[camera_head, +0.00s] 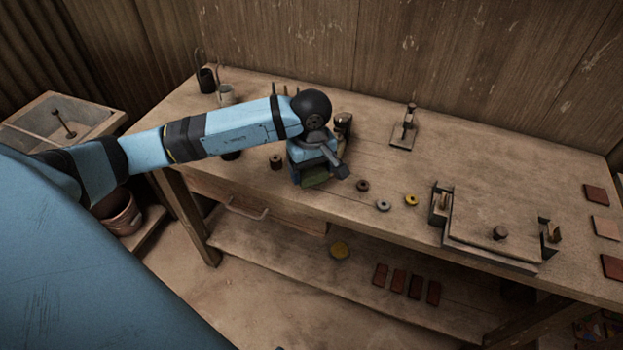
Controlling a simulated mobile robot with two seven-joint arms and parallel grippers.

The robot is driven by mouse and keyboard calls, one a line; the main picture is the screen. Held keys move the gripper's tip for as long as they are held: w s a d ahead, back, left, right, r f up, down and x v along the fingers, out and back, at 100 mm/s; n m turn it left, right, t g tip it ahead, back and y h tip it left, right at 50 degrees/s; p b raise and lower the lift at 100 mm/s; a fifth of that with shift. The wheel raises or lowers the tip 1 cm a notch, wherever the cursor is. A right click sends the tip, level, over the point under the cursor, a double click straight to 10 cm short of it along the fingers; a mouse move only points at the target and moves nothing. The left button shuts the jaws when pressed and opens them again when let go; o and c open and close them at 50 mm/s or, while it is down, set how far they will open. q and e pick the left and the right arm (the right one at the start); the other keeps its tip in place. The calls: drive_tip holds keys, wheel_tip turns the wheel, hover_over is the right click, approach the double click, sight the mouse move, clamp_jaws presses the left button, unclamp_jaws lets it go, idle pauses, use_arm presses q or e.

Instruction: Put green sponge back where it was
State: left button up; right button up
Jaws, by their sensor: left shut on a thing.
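The green sponge (315,181) is at the front part of the workbench, under my left gripper (316,172). Only a dark green edge of it shows; the hand covers the rest. My left gripper is shut on the sponge, with its arm reaching in from the left. I cannot tell whether the sponge touches the bench top. My right gripper is not in view.
A tile press (480,222) stands right of the hand. Small rings, a yellow one (411,200) and a grey one (383,205), lie between them. A metal stand (405,130) is at the back. Tiles (597,194) line the right end.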

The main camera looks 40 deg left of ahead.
sight(311, 181)
use_arm(q)
wheel_tip(311, 181, down, 4)
drive_tip(key=shift+r, duration=0.1)
drive_tip(key=o, duration=0.5)
drive_tip(key=shift+o, duration=0.2)
